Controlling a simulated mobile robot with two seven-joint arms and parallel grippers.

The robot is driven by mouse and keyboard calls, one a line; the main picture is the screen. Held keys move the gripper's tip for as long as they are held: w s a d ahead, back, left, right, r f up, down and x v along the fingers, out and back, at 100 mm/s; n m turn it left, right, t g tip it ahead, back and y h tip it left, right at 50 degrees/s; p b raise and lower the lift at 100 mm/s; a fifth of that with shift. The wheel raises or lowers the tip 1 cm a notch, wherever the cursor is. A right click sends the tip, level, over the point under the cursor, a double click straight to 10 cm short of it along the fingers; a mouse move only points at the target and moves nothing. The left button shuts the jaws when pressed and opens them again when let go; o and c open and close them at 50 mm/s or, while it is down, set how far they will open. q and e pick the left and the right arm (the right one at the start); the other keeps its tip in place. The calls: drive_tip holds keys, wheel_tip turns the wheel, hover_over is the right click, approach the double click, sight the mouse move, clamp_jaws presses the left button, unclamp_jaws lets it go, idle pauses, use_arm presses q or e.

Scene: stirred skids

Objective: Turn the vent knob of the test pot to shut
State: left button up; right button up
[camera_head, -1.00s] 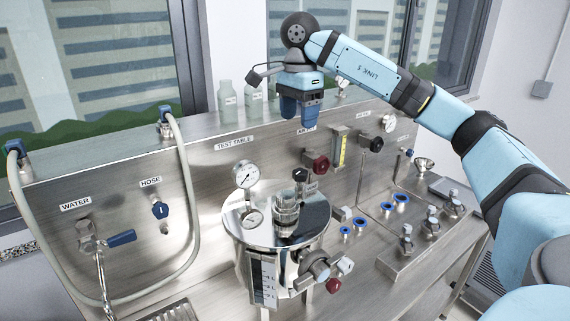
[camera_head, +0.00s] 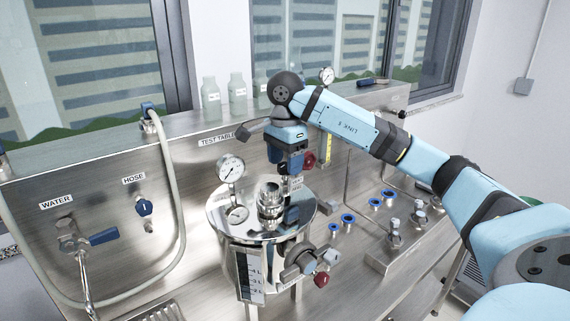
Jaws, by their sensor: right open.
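The test pot (camera_head: 225,225) is a shiny steel vessel on the bench, with a lid gauge, a central clear-topped fitting (camera_head: 270,200) and a level scale on its front. My right gripper (camera_head: 291,168) points down over the back right of the lid, with its jaws open. The small black knob on a stem at that part of the lid is now largely hidden by the gripper, so I cannot tell whether the fingers touch it or how it is turned. A dark patch on the lid below looks like the gripper's reflection. My left gripper is not in view.
A dial gauge (camera_head: 231,168) rises close left of the gripper. A valve (camera_head: 300,259) and a red knob (camera_head: 321,280) stick out from the pot's front. Blue-rimmed rings (camera_head: 348,218) lie right of the pot. A hose (camera_head: 172,170) hangs at left.

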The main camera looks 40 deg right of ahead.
drive_tip(key=shift+s+f, duration=0.1)
drive_tip(key=shift+f, duration=0.2)
drive_tip(key=shift+c, duration=0.3)
drive_tip(key=c, duration=0.9)
drive_tip(key=shift+o, duration=0.2)
